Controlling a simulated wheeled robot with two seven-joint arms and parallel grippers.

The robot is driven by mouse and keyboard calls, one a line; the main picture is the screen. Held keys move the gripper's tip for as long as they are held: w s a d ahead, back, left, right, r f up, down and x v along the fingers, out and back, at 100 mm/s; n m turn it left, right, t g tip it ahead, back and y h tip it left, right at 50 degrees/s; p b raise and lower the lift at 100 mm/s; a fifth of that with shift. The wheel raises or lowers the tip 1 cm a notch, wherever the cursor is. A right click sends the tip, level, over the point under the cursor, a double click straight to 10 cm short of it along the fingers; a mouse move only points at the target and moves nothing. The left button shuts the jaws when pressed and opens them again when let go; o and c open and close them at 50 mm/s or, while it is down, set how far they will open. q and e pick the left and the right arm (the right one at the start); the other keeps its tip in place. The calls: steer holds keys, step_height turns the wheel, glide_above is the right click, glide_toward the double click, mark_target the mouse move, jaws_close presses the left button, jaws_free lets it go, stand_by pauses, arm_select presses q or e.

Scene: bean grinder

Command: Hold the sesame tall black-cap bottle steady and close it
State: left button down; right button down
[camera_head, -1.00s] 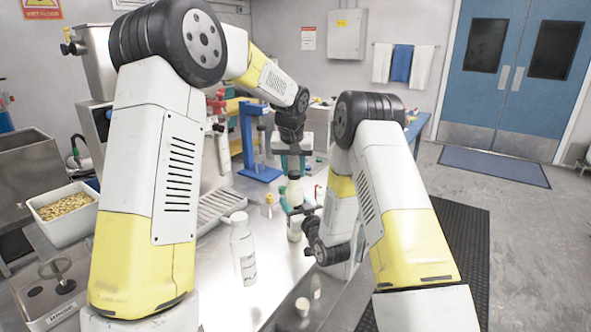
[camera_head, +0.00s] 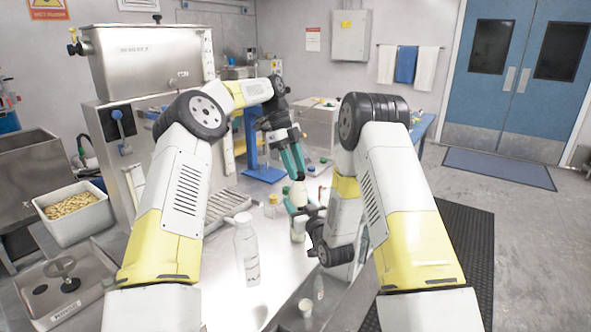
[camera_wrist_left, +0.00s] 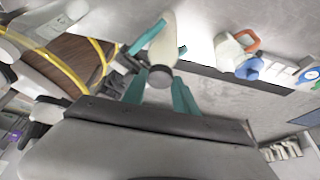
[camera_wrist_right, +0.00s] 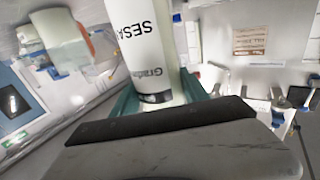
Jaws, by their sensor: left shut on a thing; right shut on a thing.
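The sesame bottle (camera_head: 298,192) is white and stands roughly upright over the table's right side. In the right wrist view its body (camera_wrist_right: 143,45) shows the letters "SESA". My right gripper (camera_head: 301,211) is shut around the bottle's body. My left gripper (camera_head: 297,176) comes down from above, tilted, with its fingers at the bottle's top. In the left wrist view the dark cap (camera_wrist_left: 159,79) lies between the left fingertips, with the white bottle beyond it. The seam between cap and bottle neck is too small to tell.
A blue stand (camera_head: 252,140) is behind the grippers. Small containers (camera_head: 306,307) stand near the front edge. Some bare table lies between.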

arm_select(q)
steer(key=m, duration=0.1)
steer(key=m+y, duration=0.1)
steer(key=m, duration=0.1)
steer(key=shift+w+d+f+g, duration=0.1)
steer(key=shift+w+d+g, duration=0.1)
steer(key=shift+g, duration=0.2)
steer(key=shift+a+m, duration=0.1)
steer(key=shift+m, duration=0.8)
steer(key=c, duration=1)
jaws_free()
steer(key=shift+o, duration=0.2)
steer(key=shift+c, duration=0.4)
